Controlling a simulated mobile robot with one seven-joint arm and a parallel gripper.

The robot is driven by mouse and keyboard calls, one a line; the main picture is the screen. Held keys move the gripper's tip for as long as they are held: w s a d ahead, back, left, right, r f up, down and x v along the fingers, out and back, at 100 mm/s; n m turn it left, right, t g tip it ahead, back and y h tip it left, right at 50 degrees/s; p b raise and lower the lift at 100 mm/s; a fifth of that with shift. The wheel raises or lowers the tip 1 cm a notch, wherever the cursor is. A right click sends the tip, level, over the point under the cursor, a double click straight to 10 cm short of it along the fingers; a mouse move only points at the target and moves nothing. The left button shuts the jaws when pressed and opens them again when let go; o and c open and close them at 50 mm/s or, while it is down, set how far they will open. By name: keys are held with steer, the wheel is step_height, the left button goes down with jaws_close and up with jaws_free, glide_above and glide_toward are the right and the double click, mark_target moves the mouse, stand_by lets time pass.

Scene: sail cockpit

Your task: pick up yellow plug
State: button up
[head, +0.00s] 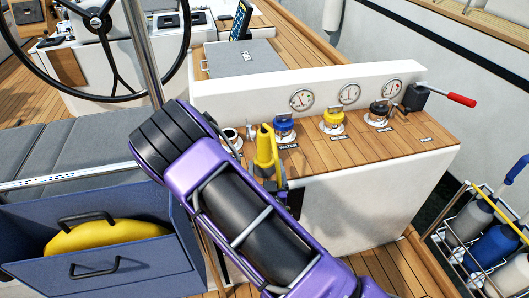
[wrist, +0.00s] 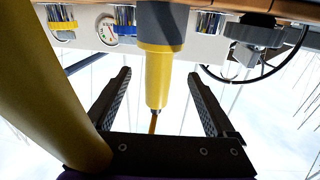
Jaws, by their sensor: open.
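The yellow plug (head: 333,118) sits upright in a round fitting on the wooden console top, between the blue plug (head: 284,127) and the black plug (head: 378,112). A yellow piece also shows at the top left of the wrist view (wrist: 62,25), beyond my fingers. My gripper (wrist: 158,76) is open and apart from it. A yellow cylinder with a grey end (wrist: 155,75) shows between the fingers; contact cannot be told. A yellow upright shape (head: 266,150) stands left of the blue plug in the head view, where my purple arm hides most of the gripper.
A white panel with gauges (head: 349,93) runs behind the plugs. A red-handled pump lever (head: 450,97) is at the right end. A blue drawer (head: 100,262) is open at lower left. A bottle rack (head: 470,240) stands at right; a steering wheel (head: 103,25) is behind.

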mark_target(264, 144)
steer(key=w, duration=0.6)
steer(key=w+a, duration=0.1)
steer(key=w, duration=0.2)
steer(key=shift+w, duration=0.35)
steer(key=shift+r, duration=0.1)
jaws_close()
